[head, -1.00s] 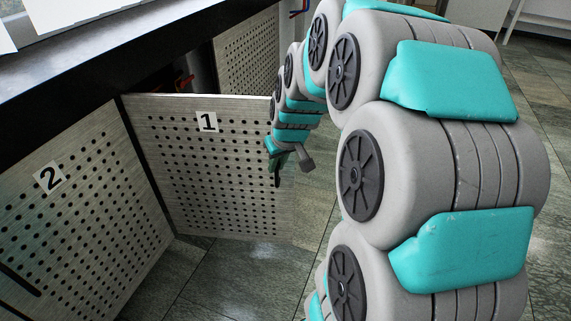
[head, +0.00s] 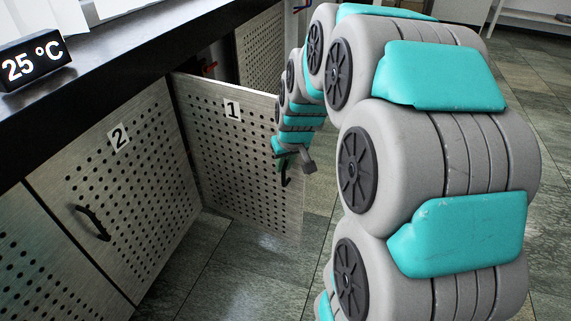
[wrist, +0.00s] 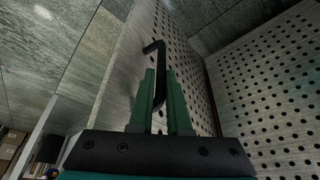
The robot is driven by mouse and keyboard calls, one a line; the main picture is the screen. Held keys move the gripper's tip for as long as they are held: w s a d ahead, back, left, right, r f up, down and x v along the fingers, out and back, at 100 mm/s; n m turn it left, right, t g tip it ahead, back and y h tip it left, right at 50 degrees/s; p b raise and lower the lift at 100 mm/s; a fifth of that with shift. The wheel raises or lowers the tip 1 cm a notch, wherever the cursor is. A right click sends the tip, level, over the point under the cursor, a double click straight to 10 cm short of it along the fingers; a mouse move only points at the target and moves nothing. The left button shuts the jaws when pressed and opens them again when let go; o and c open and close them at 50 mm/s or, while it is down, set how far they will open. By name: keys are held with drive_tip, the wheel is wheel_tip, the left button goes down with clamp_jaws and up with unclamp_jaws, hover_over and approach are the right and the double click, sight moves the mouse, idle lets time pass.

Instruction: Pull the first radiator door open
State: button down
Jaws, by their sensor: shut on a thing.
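The first radiator door (head: 235,150) is a perforated metal panel marked 1. In the head view it stands swung out from the cabinet, at an angle to door 2. My gripper (head: 287,168) is at its free right edge, by the black handle (head: 288,178). In the wrist view the green fingers (wrist: 160,100) are shut on the black handle (wrist: 158,62), with the perforated door face (wrist: 180,60) just behind. The lower part of the handle is hidden between the fingers.
Door 2 (head: 125,195), with its own black handle (head: 93,222), is closed at the left. A dark sill (head: 120,80) runs above and carries a 25 °C display (head: 33,65). Dark pipework shows in the opening behind door 1. Tiled floor (head: 245,275) is clear below the door.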

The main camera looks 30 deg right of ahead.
drive_tip(key=shift+w+a+r, duration=0.1)
drive_tip(key=shift+w+r, duration=0.1)
drive_tip(key=c, duration=0.9)
unclamp_jaws()
drive_tip(key=shift+a+f, duration=0.1)
drive_tip(key=v, duration=0.7)
drive_tip(key=shift+s+r, duration=0.2)
drive_tip(key=shift+r, duration=0.15)
drive_tip(key=s+a+g+p, duration=0.2)
drive_tip(key=s+a, duration=0.2)
drive_tip(key=s, duration=0.5)
drive_tip(key=s+a+r+n+g+p, duration=0.1)
drive_tip(key=s+a+g+p, duration=0.1)
drive_tip(key=s, duration=0.7)
drive_tip(key=s+a+r+g+p, duration=0.1)
drive_tip(key=s+a+g+p, duration=0.1)
drive_tip(key=s+a+p, duration=0.2)
drive_tip(key=shift+s+a+r, duration=0.1)
drive_tip(key=shift+s+a, duration=0.4)
drive_tip(key=shift+s, duration=0.5)
drive_tip(key=shift+s+a, duration=0.5)
drive_tip(key=shift+s, duration=0.45)
drive_tip(key=shift+s+a+r, duration=0.1)
drive_tip(key=shift+s+a, duration=0.4)
drive_tip(key=shift+s, duration=0.5)
